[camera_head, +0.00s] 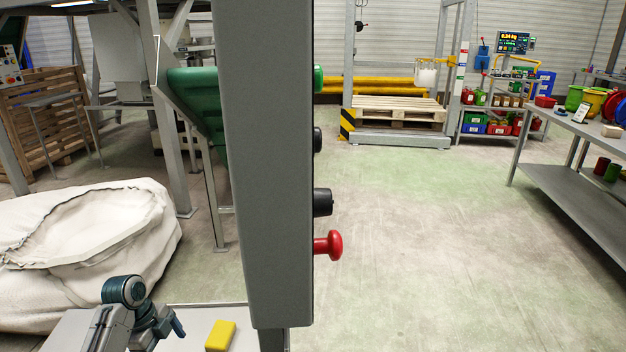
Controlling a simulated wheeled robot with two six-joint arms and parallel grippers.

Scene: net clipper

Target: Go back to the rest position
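My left arm comes in at the bottom left, with a grey link and dark teal joint parts. What looks like its gripper end (172,326) is small and partly hidden, and I cannot tell whether it is open or shut. It appears over or beside a pale flat surface (190,342), left of a yellow block (220,336); the gap between them is unclear. My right gripper is not in view.
A tall grey control box (268,170) stands close in front, with a red mushroom button (329,244) and black knobs on its right side. A large white bag (85,245) lies left. A metal workbench (570,190) stands right. The middle-right floor is clear.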

